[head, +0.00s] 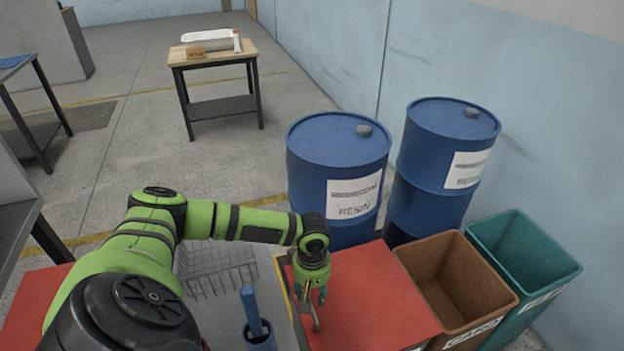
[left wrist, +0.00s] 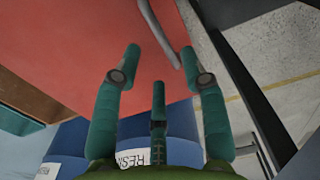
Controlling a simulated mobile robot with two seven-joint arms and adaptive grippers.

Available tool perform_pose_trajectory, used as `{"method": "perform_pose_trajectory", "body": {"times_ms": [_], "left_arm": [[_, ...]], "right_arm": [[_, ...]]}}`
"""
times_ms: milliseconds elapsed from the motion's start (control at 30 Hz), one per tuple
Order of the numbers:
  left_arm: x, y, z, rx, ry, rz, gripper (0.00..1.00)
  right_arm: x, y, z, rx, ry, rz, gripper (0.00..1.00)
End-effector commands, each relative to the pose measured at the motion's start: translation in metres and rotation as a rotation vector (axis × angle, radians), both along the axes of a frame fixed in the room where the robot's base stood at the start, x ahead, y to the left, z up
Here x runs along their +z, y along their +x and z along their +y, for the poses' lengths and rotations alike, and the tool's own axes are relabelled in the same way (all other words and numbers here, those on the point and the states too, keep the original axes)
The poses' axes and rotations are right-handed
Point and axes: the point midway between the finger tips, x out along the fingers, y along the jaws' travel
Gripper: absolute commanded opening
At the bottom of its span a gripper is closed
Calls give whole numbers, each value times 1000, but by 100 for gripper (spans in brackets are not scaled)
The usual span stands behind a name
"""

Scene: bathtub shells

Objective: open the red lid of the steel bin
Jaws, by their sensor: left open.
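The red lid (head: 385,300) lies flat and looks closed on the bin, whose steel body is mostly hidden. A grey bar handle (left wrist: 163,32) runs along the lid near one edge; in the head view it is partly hidden by my gripper. My left gripper (head: 318,298) hangs over the lid's left part, fingers pointing down. In the left wrist view its fingers (left wrist: 160,56) are spread, with the handle between and just beyond the tips. I cannot tell whether they touch it. My right gripper is not in view.
A brown bin (head: 453,272) and a green bin (head: 522,248) stand open to the right. Blue drums (head: 338,155) stand behind the lid. A wire basket (head: 215,268) and a blue brush in a holder (head: 260,340) are to the left. A wooden-topped table (head: 215,58) stands farther back.

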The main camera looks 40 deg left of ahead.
Motion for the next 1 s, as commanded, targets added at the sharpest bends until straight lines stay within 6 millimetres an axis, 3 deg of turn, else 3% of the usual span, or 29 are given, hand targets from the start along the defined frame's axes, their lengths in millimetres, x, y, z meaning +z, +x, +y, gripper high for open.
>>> {"method": "perform_pose_trajectory", "body": {"times_ms": [300,667,767,1000], "left_arm": [[-44,0,-1,1,-1,0,43],[-50,-1,0,0,0,1,43],[-50,-1,0,0,0,1,3],[-49,-1,0,0,0,3,0]], "right_arm": [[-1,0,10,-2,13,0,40],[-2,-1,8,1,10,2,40],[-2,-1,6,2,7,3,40],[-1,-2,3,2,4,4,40]]}}
